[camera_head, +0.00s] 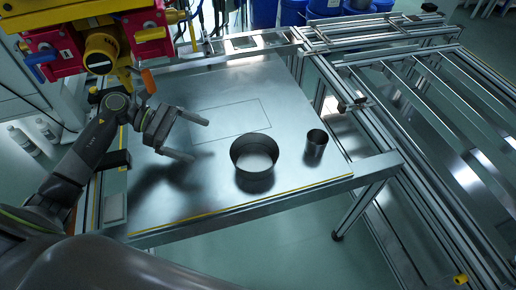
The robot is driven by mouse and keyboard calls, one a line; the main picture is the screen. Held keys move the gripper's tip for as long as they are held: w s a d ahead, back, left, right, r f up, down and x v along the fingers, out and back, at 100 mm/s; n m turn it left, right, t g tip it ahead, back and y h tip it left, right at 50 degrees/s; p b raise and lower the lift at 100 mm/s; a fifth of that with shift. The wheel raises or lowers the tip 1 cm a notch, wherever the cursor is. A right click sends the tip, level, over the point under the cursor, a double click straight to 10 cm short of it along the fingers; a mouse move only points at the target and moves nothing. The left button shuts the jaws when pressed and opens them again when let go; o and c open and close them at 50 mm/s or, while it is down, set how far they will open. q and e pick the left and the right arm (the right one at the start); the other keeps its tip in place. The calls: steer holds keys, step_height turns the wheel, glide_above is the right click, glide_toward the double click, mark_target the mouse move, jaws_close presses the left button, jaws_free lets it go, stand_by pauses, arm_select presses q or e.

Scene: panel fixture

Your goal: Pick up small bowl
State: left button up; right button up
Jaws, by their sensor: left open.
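A dark round metal bowl (254,178), open at the top, stands upright on the metal table near its front edge. A smaller dark metal cup-like vessel (315,146) stands upright to its right, a short gap apart. My left gripper (200,139) is open and empty above the table, to the left of the larger bowl. Its two fingers point right, toward the bowl, without touching it. My right gripper does not show.
The metal table (222,196) has a yellow line along its front edge. A thin drawn rectangle marks its clear middle. A red and yellow machine (97,42) stands at the back left. Metal rail frames (392,95) lie to the right.

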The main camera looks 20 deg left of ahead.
mark_target(234, 154)
arm_select(q)
steer(key=p+x, duration=0.1)
steer(key=x, duration=1)
steer(key=shift+s+d+r+p, duration=0.1)
steer(key=shift+s+p, duration=0.1)
steer(key=shift+p, duration=0.1)
steer(key=x, duration=0.3)
steer(key=shift+d+p, duration=0.2)
steer(key=shift+p, duration=0.2)
steer(key=shift+w+d+f, duration=0.1)
steer(key=shift+d+f, duration=0.2)
steer(key=shift+d, duration=0.25)
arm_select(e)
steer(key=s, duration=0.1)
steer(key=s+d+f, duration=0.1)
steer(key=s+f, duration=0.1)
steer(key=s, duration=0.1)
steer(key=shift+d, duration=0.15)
arm_select(q)
steer(key=shift+c, duration=0.3)
steer(key=c, duration=0.7)
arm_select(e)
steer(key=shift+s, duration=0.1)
